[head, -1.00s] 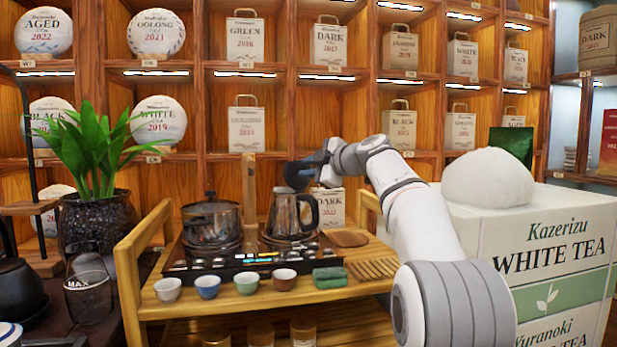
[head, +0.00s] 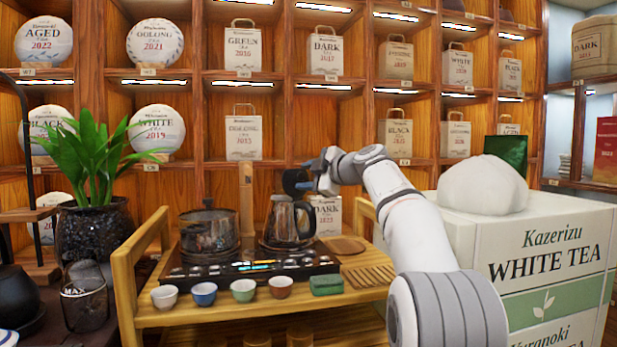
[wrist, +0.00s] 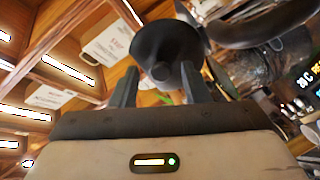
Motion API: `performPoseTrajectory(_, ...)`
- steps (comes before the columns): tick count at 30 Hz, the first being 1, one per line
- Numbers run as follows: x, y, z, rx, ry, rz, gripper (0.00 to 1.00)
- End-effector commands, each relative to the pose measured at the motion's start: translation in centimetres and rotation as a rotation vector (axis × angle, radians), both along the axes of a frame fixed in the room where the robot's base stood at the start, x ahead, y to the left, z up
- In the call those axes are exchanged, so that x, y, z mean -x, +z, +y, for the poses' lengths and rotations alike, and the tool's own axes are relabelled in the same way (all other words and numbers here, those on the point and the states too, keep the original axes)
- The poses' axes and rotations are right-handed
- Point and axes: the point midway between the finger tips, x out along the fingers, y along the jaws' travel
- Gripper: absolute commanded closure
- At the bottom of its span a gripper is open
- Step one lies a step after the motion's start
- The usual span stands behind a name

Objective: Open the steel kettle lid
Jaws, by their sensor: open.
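The steel kettle (head: 286,224), with a dark handle on its right, stands upright on the black tea tray. A dark round lid (head: 295,182) shows just above the kettle's top, tilted. In the wrist view the lid (wrist: 168,45) is a black disc with a small knob facing the camera. My gripper (wrist: 158,70) is open, with one finger on each side of the knob. In the head view my gripper (head: 305,175) is above the kettle and partly overlaps the lid. Whether the lid touches the kettle's rim is hidden.
A dark pot (head: 209,230) stands left of the kettle on the black tray (head: 215,270). A large white tea box (head: 550,250) stands right of the arm.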

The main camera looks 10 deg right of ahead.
Motion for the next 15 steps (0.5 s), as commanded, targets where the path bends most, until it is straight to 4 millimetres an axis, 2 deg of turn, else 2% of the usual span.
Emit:
performPoseTrajectory(5,1.2,0.4,-0.8,0.000,-0.002,-0.003,0.58)
performPoseTrajectory(15,5.6,1.2,-3.7,0.000,-0.001,0.000,0.58)
